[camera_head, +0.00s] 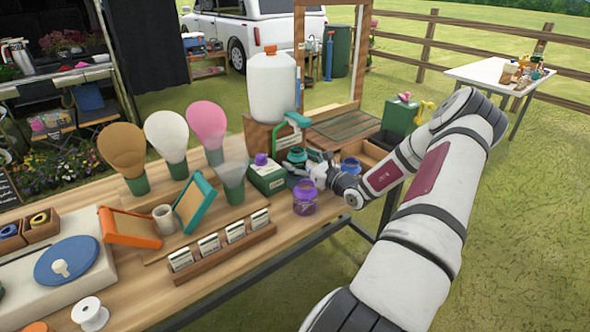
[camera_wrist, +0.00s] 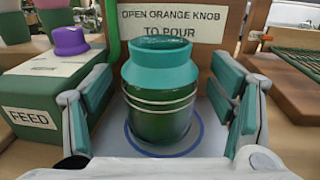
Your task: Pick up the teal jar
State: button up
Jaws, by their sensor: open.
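The teal jar (camera_wrist: 160,92) stands upright in the middle of the wrist view. It has a teal neck and rim, a green body and pale bands around it. It stands on a light surface marked with a blue ring (camera_wrist: 195,143). In the head view the jar (camera_head: 297,156) is partly hidden behind my gripper. My gripper (camera_wrist: 162,95) is open, with one teal-padded finger on each side of the jar. Gaps show between the pads and the jar. In the head view my gripper (camera_head: 308,167) reaches in from the right.
A green FEED box (camera_wrist: 45,115) with a purple knob (camera_wrist: 69,40) stands close left of the jar. A sign (camera_wrist: 170,25) is behind it. A purple jar (camera_head: 305,198) stands in front of my gripper, and a blue-rimmed jar (camera_head: 350,166) to its right. A white tank (camera_head: 272,88) rises behind.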

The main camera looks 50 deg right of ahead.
jog(key=shift+w, duration=0.5)
jog(key=c, duration=1.5)
jog(key=shift+r, duration=0.1)
jog(key=shift+r+p, duration=0.8)
jog(key=shift+r, duration=0.35)
